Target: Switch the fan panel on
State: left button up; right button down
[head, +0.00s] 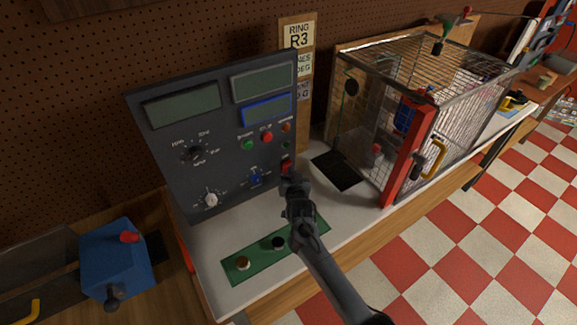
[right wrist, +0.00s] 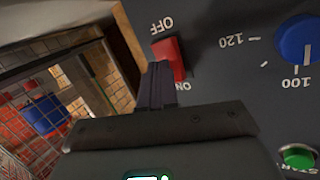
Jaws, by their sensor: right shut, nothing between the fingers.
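The fan panel (head: 215,145) is a dark grey upright console with blank-looking displays, knobs and coloured buttons. Its red rocker switch (head: 286,164) is at the lower right edge. In the right wrist view the red switch (right wrist: 168,58) sits between upside-down OFF and ON labels. My right gripper (head: 291,181) is shut and empty, its tips at the switch. In the right wrist view the fingertips (right wrist: 159,70) overlap the switch's edge near the ON end; I cannot tell if they touch it. My left gripper is out of view.
A wire cage (head: 420,95) with a red post stands right of the panel. A green strip (head: 258,255) with two round knobs lies in front on the white bench. A blue box (head: 116,262) with a red knob stands at the left. A blue dial (right wrist: 298,40) is near the switch.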

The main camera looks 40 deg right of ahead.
jog(key=shift+w+r, duration=0.1)
jog(key=shift+w, duration=0.1)
jog(key=shift+s, duration=0.1)
dwell(0.4)
jog(key=shift+s+f+p, duration=0.35)
jog(key=shift+s+p, duration=0.15)
jog(key=shift+s, duration=0.25)
jog(key=shift+s, duration=0.1)
jog(key=s, duration=0.1)
jog(key=s+f+p, duration=0.1)
jog(key=s, duration=0.1)
jog(key=s+f+p, duration=0.1)
jog(key=shift+s+a, duration=0.15)
jog(key=shift+a, duration=0.05)
dwell(0.4)
